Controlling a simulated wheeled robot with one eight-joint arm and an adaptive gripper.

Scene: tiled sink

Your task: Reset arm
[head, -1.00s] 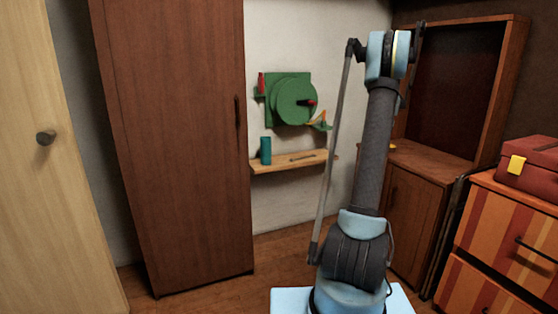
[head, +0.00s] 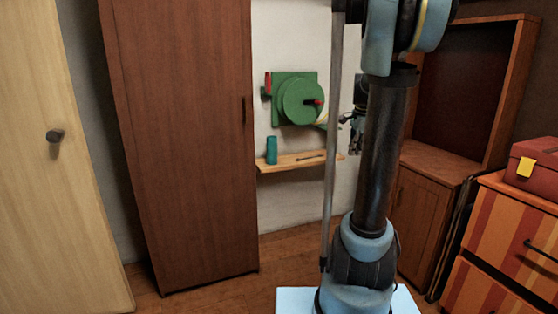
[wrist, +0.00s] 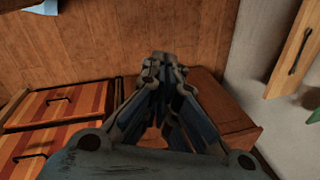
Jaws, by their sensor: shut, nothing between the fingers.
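My gripper (wrist: 163,62) points away from the camera in the wrist view, with its fingertips together and nothing between them. In the head view, part of my gripper (head: 357,128) shows in front of the white wall, just left of my upright arm link, which hides the rest of it. My arm stands tall in the middle right of the head view, its upper joint cut off by the top edge.
A wooden shelf (head: 283,164) holds a teal cylinder (head: 272,150) below a green wall-mounted device (head: 300,100). A tall brown cabinet (head: 180,150) stands left. A brown cupboard (head: 422,212), striped drawers (head: 495,235) and a red toolbox (head: 532,164) stand right.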

